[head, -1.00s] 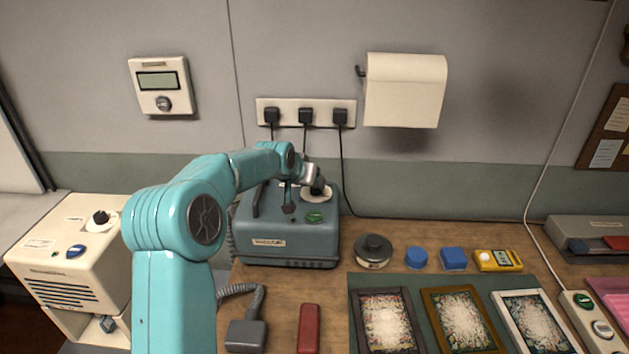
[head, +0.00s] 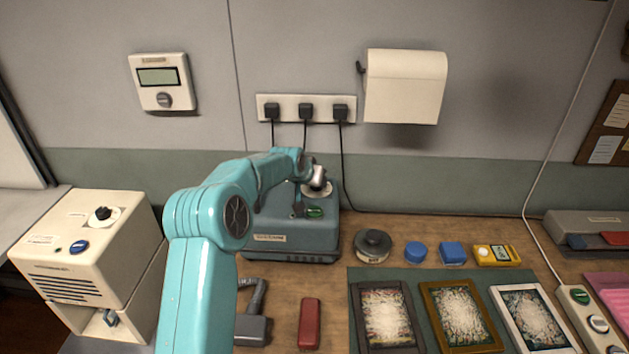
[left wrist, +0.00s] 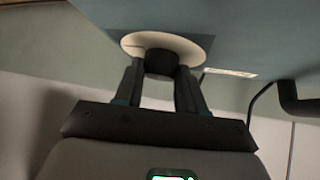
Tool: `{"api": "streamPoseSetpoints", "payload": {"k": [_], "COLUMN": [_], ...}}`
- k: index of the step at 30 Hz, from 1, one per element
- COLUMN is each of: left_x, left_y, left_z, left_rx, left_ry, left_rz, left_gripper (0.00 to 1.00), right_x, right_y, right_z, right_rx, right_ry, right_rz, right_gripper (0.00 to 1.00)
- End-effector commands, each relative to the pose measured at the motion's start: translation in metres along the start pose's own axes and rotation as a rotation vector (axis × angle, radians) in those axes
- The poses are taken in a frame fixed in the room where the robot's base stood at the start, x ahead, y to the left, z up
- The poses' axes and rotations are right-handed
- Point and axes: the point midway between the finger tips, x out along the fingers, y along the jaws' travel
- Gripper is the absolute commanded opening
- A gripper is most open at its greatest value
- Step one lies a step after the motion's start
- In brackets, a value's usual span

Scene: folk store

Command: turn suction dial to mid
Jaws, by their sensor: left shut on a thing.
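The blue-grey box (head: 290,232) stands against the wall and has a dark dial knob (left wrist: 160,62) on a pale round plate (head: 330,189) on its top. My left gripper (head: 317,186) is at this dial. In the left wrist view, my left gripper's two dark fingers (left wrist: 159,75) stand on either side of the knob, shut on it. The knob's pointer and any scale marks are hidden or too dark to read. My right gripper is not in view.
A cream machine (head: 85,255) with its own black knob (head: 103,213) stands at left. A green button (head: 314,212) is beside the dial. A round dark puck (head: 373,244), a red block (head: 309,324) and framed pictures lie on the wooden bench.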

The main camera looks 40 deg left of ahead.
Motion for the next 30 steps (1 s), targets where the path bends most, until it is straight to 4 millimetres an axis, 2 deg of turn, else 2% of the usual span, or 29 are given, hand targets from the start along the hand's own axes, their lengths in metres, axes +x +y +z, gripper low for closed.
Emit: {"api": "streamPoseSetpoints", "payload": {"k": [5, 11, 22, 26, 30], "left_x": [0.000, 0.002, 0.005, 0.002, -0.001], "left_y": [0.001, 0.002, 0.007, 0.008, 0.009], "left_z": [0.001, 0.002, 0.003, -0.001, -0.004], "left_rx": [-0.020, -0.079, -0.298, -0.387, -0.478], "left_ry": [0.002, 0.009, 0.029, 0.033, 0.036], "left_rz": [-0.017, -0.079, -0.299, -0.387, -0.477], "left_gripper": [0.09, 0.09, 0.09, 0.09, 0.09], "right_x": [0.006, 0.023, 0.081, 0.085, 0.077], "right_y": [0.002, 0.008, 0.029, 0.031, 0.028], "right_z": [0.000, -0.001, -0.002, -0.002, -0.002], "right_rx": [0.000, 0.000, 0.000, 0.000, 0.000], "right_ry": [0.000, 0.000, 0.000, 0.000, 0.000], "right_rz": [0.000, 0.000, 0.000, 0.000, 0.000], "right_gripper": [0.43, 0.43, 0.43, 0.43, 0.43]}}
